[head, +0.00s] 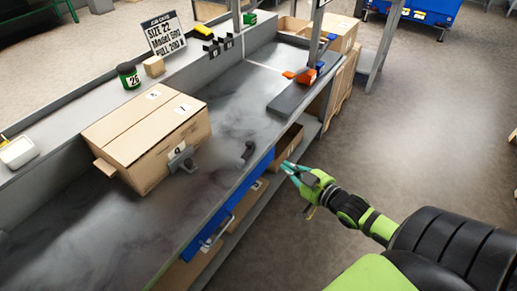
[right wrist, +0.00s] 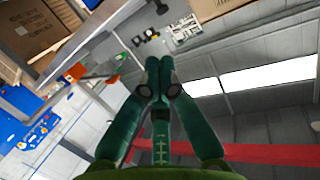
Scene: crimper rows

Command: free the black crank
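A small dark curved piece (head: 248,152), which may be the black crank, sits on the grey bench top near its front edge. I cannot tell from here what it is attached to. A grey bracket-like piece (head: 181,158) stands at the near side of a cardboard box. My right gripper (head: 287,168) is beyond the bench's front edge, to the right of the dark piece and apart from it. In the right wrist view its teal fingers (right wrist: 160,62) come together at the tips, with nothing seen between them. My left gripper is not in view.
A large cardboard box (head: 125,130) stands on the bench (head: 235,105). Orange-handled tools (head: 305,75) stand on a dark bar at the bench's far right. A blue drawer front (head: 225,212) and boxes are under the bench edge. The floor on the right is clear.

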